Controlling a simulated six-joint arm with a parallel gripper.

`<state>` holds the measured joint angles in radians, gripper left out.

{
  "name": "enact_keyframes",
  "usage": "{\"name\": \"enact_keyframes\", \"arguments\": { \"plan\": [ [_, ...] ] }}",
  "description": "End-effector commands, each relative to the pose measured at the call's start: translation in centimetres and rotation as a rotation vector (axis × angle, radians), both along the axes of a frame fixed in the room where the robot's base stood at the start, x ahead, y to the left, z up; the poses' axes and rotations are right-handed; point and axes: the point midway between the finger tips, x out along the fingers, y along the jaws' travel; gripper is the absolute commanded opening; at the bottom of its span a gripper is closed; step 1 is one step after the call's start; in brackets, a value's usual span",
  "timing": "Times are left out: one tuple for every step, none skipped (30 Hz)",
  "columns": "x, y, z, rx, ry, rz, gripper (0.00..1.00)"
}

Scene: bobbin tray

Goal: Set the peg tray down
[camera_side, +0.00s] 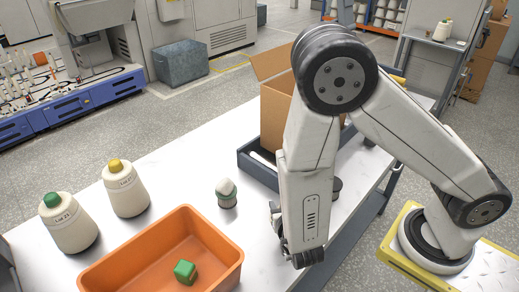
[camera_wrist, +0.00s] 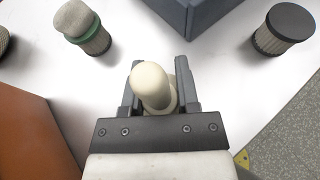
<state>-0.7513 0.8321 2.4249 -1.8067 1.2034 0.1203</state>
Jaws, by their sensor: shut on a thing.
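My gripper (camera_side: 293,245) points down low over the white table, right of the orange bin. In the wrist view my gripper (camera_wrist: 159,75) is shut on a cream, round-topped peg (camera_wrist: 152,86), with one dark finger on each side. The peg's lower end and whatever is under it are hidden. The peg cannot be made out in the side view. A dark grey-blue tray (camera_side: 258,172) sits on the table behind my arm, partly hidden, with a white rod-like thing showing in it. A corner of a dark grey-blue box-like thing (camera_wrist: 192,16) shows beyond the fingers in the wrist view.
A bobbin with a green band (camera_side: 227,194) stands left of my arm; a dark-capped bobbin (camera_wrist: 289,28) stands right. The orange bin (camera_side: 224,256) holds a green block (camera_side: 185,272). Two labelled cones (camera_side: 125,188) stand behind it.

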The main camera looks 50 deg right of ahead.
Motion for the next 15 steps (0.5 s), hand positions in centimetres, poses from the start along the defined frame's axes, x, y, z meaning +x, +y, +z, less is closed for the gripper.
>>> {"name": "enact_keyframes", "arguments": {
  "plan": [
    [0.0, 0.0, -0.5, -0.002, 0.001, 0.000, 0.00],
    [0.0, 0.0, -0.7, -0.001, 0.001, 0.001, 0.00],
    [0.0, 0.0, -1.0, -0.001, 0.001, 0.001, 0.00],
    [0.0, 0.0, -1.2, -0.001, 0.001, 0.001, 0.00],
    [0.0, 0.0, -1.4, -0.001, 0.001, 0.001, 0.00],
    [0.0, 0.0, -1.6, 0.000, 0.000, 0.001, 0.00],
    [0.0, 0.0, -1.7, 0.000, 0.000, 0.001, 0.00],
    [0.0, 0.0, -1.7, 0.001, -0.001, 0.001, 0.00],
    [0.0, 0.0, -1.8, 0.001, -0.001, 0.001, 0.00],
    [0.0, 0.0, -1.8, 0.001, -0.001, 0.001, 0.00],
    [0.0, 0.0, -1.9, 0.001, -0.001, 0.001, 0.00],
    [0.0, 0.0, -1.9, 0.001, -0.001, 0.001, 0.00],
    [0.0, 0.0, -1.9, 0.001, -0.001, 0.001, 0.00],
    [0.0, 0.0, -1.9, 0.001, -0.001, 0.001, 0.00],
    [0.0, 0.0, -1.9, 0.001, -0.001, 0.001, 0.00]
  ]
}}
